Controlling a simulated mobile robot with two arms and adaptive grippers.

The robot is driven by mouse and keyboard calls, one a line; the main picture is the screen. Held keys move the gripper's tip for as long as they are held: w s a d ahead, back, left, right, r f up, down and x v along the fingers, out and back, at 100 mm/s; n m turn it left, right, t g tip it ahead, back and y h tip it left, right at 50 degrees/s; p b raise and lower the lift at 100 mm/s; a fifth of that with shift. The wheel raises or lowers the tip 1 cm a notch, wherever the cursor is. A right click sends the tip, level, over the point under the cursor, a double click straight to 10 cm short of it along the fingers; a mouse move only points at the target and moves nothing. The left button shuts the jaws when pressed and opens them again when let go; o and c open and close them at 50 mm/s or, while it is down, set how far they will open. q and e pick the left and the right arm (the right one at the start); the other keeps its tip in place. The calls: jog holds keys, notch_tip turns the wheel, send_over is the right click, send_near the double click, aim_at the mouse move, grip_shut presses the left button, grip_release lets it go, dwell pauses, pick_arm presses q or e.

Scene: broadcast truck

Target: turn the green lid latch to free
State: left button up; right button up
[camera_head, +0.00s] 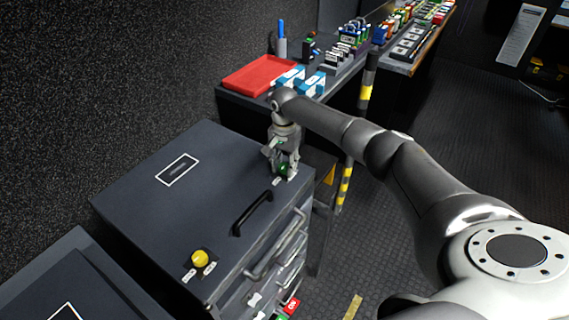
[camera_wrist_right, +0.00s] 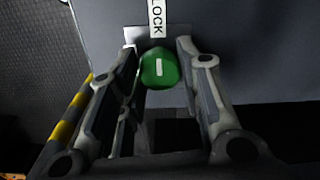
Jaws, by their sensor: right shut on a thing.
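The green lid latch (camera_head: 283,169) is a small knob at the far right corner of the dark grey case lid (camera_head: 160,215). In the right wrist view the green latch (camera_wrist_right: 160,70) shows a white bar that runs up and down, in line with a white "LOCK" label (camera_wrist_right: 157,18). My right gripper (camera_head: 284,174) reaches down over the latch and is shut on it, one finger on each side. It partly hides the latch in the head view. My left gripper is not in view.
A yellow knob (camera_head: 200,258) with two labels sits at the lid's near corner. A black handle (camera_head: 253,214) lies between the knobs. Behind stands a bench with a red tray (camera_head: 258,76) and blue-and-white boxes (camera_head: 310,85). Open floor (camera_head: 460,150) lies to the right.

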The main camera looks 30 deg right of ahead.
jog(key=shift+r, duration=0.1)
jog(key=n+p, duration=0.2)
jog(key=shift+n, duration=0.3)
jog(key=n+p, duration=0.1)
jog(key=n, duration=0.3)
jog(key=shift+p, duration=0.35)
jog(key=n, duration=0.5)
jog(key=shift+p, duration=0.4)
jog(key=n, duration=0.4)
jog(key=shift+n, duration=0.4)
jog(key=shift+w, duration=0.1)
jog(key=o, duration=1)
jog(key=shift+a, duration=0.1)
jog(key=shift+o, duration=0.2)
